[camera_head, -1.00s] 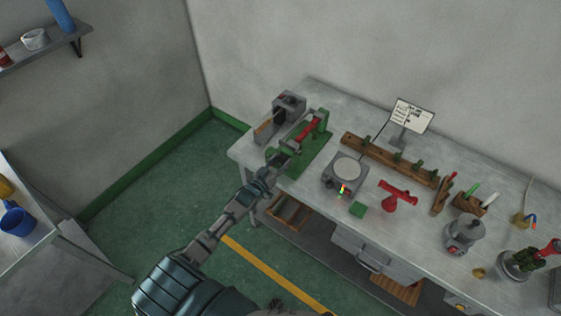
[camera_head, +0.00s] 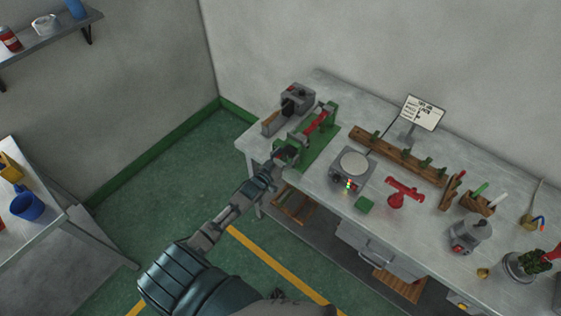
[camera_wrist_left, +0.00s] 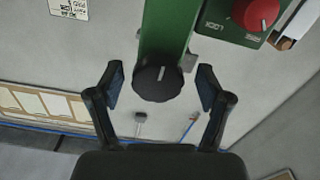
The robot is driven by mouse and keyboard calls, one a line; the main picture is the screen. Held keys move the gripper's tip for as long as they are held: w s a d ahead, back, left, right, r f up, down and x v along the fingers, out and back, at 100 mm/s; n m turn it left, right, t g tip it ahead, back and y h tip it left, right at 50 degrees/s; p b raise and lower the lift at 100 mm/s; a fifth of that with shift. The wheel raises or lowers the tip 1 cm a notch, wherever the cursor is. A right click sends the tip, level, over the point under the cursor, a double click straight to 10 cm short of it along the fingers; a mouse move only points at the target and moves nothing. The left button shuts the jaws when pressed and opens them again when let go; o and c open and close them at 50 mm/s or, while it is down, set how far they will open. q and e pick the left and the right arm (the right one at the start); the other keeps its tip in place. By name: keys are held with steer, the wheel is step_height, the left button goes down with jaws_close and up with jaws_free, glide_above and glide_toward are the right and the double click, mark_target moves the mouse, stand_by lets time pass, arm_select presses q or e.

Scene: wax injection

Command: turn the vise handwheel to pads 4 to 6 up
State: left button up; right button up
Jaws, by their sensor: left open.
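The vise (camera_head: 318,134) is a green frame with a red part across it, near the left end of the bench. Its handwheel (camera_wrist_left: 158,84) is a dark round knob with a pale mark, on the end of the green body in the left wrist view. My left gripper (camera_wrist_left: 160,88) is open, with one finger on each side of the handwheel and gaps visible. In the head view my left gripper (camera_head: 272,165) is at the vise's near end, where the arm hides the handwheel. The pad numbers cannot be read. My right gripper is not in view.
A grey box machine (camera_head: 297,98) stands beside the vise; a red knob (camera_wrist_left: 256,12) shows close by in the wrist view.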

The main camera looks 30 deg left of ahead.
arm_select(q)
steer(key=s+a, duration=0.1)
steer(key=s, duration=1)
steer(key=shift+s, duration=0.15)
steer(key=shift+f, duration=0.1)
steer(key=s+f+g+y, duration=0.1)
steer(key=s+f+g, duration=0.25)
steer(key=f, duration=0.75)
steer(key=s+d+f+g+b, duration=0.15)
steer(key=s+f, duration=0.35)
steer(key=f, duration=0.5)
steer(key=s+f+g+y, duration=0.1)
steer(key=s+f+g, duration=0.25)
steer(key=f, duration=0.75)
steer(key=s+d+f+m+g, duration=0.1)
steer(key=s+d+f+g, duration=0.1)
steer(key=s+f, duration=0.4)
steer(key=s+d+f+m+g, duration=0.1)
steer(key=s+d+f+g, duration=0.2)
steer(key=s, duration=1.1)
steer(key=s+d+f+m+g, duration=0.1)
steer(key=s+d+f+g, duration=0.2)
steer(key=s+d+f, duration=0.3)
steer(key=s+f+b, duration=0.1)
steer(key=s+f, duration=0.3)
steer(key=shift+s+f+m, duration=0.15)
steer(key=shift+s+m, duration=0.15)
steer(key=shift+m, duration=0.1)
steer(key=shift+g, duration=0.25)
